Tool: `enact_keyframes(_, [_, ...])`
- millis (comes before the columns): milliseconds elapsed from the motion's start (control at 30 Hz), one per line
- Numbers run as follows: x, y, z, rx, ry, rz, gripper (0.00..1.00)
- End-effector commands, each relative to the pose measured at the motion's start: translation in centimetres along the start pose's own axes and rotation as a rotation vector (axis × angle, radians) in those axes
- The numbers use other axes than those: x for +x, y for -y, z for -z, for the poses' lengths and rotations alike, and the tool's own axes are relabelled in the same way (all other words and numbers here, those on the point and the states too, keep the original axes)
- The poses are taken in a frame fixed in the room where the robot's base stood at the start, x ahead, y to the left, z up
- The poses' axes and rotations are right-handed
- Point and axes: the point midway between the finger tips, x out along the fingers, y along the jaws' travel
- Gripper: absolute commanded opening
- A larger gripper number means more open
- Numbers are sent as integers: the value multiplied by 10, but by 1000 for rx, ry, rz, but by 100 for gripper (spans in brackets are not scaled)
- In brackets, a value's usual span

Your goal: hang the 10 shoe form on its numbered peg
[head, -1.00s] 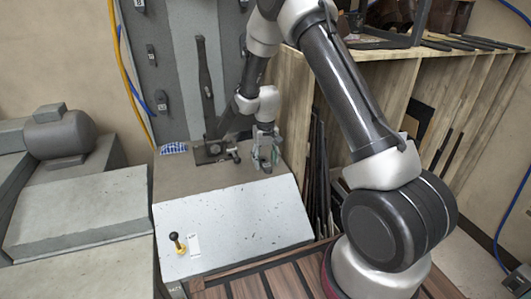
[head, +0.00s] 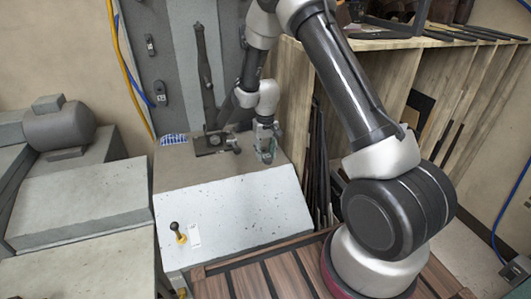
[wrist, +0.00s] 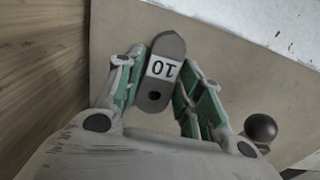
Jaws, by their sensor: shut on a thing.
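The 10 shoe form (wrist: 162,72) is a dark grey rounded bar with a hole at one end and a white label reading 10, upside down in the wrist view. My gripper (wrist: 160,85) has its green-padded fingers on either side of the form and is shut on it. In the head view my gripper (head: 266,155) points down at the right side of the machine's flat top. The form is too small there to make out clearly. Small dark forms hang on the grey upright panel, one higher (head: 150,45) and one lower (head: 161,97); their numbers are unreadable.
A dark plate with a knob (head: 212,143) sits left of my gripper on the machine top. A tall dark lever (head: 205,70) stands behind it. The sloped light front (head: 235,215) carries a small black-knobbed stick (head: 177,231). Wooden shelving (head: 400,80) stands close on the right.

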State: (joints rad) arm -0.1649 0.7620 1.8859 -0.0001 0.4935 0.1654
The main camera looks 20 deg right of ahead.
Motion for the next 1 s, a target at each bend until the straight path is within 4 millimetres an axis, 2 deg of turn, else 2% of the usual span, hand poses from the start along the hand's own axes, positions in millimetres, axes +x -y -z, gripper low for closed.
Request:
enact_keyframes(433, [-4,0,1,0,-2,0,0])
enact_keyframes(1000, [-38,0,1,0,-2,0,0])
